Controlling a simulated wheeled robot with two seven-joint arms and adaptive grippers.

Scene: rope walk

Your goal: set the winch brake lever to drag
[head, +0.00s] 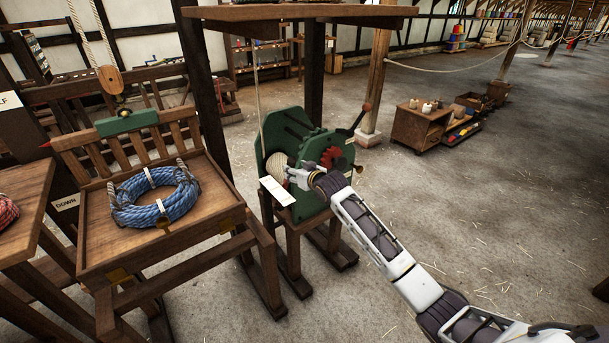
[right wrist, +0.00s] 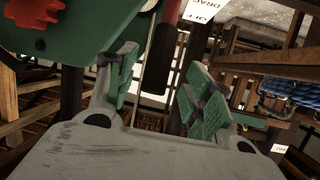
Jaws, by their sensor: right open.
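The green winch (head: 318,150) stands on a wooden stand, with a pale rope drum, a red gear and a white label plate (head: 277,190). My right gripper (head: 291,176) is at the winch's front, beside the plate. In the right wrist view my right gripper (right wrist: 160,90) is open, its green pads apart. A brake lever with a red rod and black grip (right wrist: 160,58) shows between the pads in the picture; I cannot tell whether they touch it. The plate in that view (right wrist: 204,12) reads DRAG and OFF. The lever is hard to make out in the head view.
A dark lever with a dark red knob (head: 366,107) sticks out at the winch's upper right. A wooden bench (head: 100,250) with a blue rope coil (head: 155,205) stands at the left. A wooden cart (head: 415,128) stands behind. The floor at the right is open.

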